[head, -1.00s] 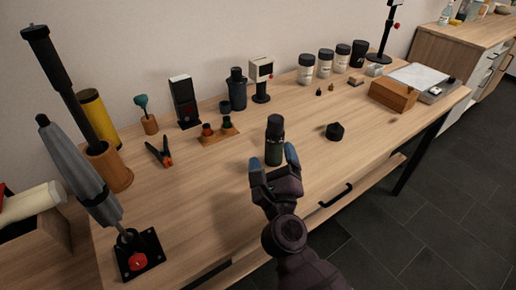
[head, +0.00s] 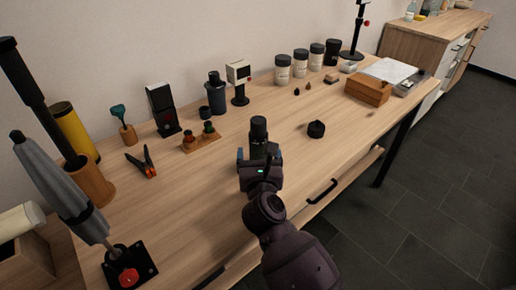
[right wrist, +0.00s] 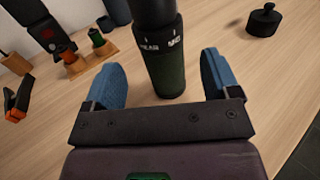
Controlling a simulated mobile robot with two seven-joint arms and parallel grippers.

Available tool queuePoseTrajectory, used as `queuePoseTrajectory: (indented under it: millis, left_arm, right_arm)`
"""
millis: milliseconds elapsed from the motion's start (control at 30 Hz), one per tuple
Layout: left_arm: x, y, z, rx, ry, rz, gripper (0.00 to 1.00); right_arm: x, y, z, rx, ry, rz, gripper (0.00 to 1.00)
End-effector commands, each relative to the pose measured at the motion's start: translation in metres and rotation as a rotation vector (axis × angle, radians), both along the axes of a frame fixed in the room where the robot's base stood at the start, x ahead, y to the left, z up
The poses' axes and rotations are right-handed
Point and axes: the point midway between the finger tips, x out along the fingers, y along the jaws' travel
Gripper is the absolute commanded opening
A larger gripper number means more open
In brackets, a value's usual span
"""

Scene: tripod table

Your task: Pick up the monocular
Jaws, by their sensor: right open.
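The monocular (head: 259,131) is a dark upright cylinder with a black top and a dark green lower body, standing on the wooden table. In the right wrist view the monocular (right wrist: 167,70) shows white lettering on a black ring. My right gripper (head: 259,157) is open around its near side in the head view. In the right wrist view the two blue fingers of the gripper (right wrist: 163,82) are spread to the left and right of the monocular, with gaps on both sides. The gripper hides the monocular's lower part in the head view. My left gripper is not in view.
A black lidded pot (head: 316,129) stands right of the monocular. A wooden stand with small bottles (head: 201,143) and an orange-black clamp (head: 141,162) lie to the left. A wooden box (head: 368,89) stands farther right. The tabletop close around the monocular is clear.

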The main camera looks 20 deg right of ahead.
Motion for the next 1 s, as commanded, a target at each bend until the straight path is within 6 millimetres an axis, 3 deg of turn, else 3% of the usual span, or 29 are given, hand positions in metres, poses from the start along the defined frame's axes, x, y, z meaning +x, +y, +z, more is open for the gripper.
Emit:
queuePoseTrajectory:
  millis: [433, 767, 1000]
  left_arm:
    - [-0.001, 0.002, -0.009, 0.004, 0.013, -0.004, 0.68]
    - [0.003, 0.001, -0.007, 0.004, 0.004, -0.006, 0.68]
    - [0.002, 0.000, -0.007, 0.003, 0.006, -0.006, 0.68]
  right_arm:
    - [0.044, -0.015, -0.002, -0.003, 0.001, 0.001, 0.82]
    - [0.049, -0.017, -0.001, 0.000, 0.000, 0.000, 0.82]
    - [0.049, -0.017, -0.001, -0.001, -0.001, 0.000, 0.46]
